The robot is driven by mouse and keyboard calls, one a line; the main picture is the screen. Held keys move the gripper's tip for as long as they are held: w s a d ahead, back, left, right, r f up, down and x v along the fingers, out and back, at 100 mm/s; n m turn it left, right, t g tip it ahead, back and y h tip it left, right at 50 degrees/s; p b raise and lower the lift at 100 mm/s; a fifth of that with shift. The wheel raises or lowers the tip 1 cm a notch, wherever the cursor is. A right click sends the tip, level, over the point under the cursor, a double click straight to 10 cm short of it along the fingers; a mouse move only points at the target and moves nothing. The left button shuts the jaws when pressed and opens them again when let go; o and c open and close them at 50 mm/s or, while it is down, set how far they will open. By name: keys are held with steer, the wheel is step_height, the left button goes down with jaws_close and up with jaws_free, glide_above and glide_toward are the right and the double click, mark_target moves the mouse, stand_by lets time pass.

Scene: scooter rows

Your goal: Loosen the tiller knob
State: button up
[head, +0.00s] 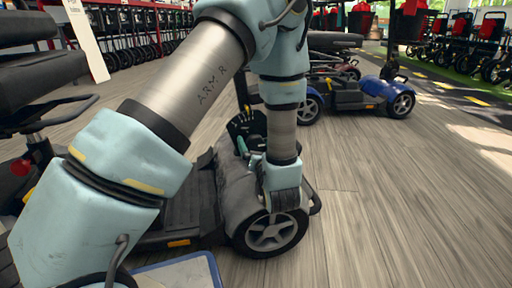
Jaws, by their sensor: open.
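A grey scooter (230,185) stands in front of me, with its near black wheel at the lower middle. A dark, fan-shaped part with pale marks (247,126) rises above its front; it looks like part of the tiller. I cannot make out the tiller knob; my arm covers much of this area. My arm reaches up from the lower left, bends at the top and comes down over the scooter's front. My gripper (243,147) is open at the wrist's left side, close to the dark part. Whether it touches anything is unclear.
A blue scooter (372,96) stands behind, to the right. A black scooter seat (35,85) is close on the left. Rows of scooters and wheelchairs line the back. A blue-edged panel (180,274) lies at the bottom. The wooden floor (400,200) on the right is clear.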

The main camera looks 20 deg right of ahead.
steer(key=shift+c, duration=0.4)
steer(key=c, duration=1.3)
steer(key=shift+n, duration=0.4)
steer(key=n, duration=0.4)
steer(key=shift+n, duration=0.3)
steer(key=n, duration=0.6)
steer(key=shift+a, duration=0.1)
steer(key=n, duration=0.6)
steer(key=shift+f+n, duration=0.15)
steer(key=shift+n, duration=0.25)
steer(key=n, duration=0.5)
steer(key=shift+n, duration=0.3)
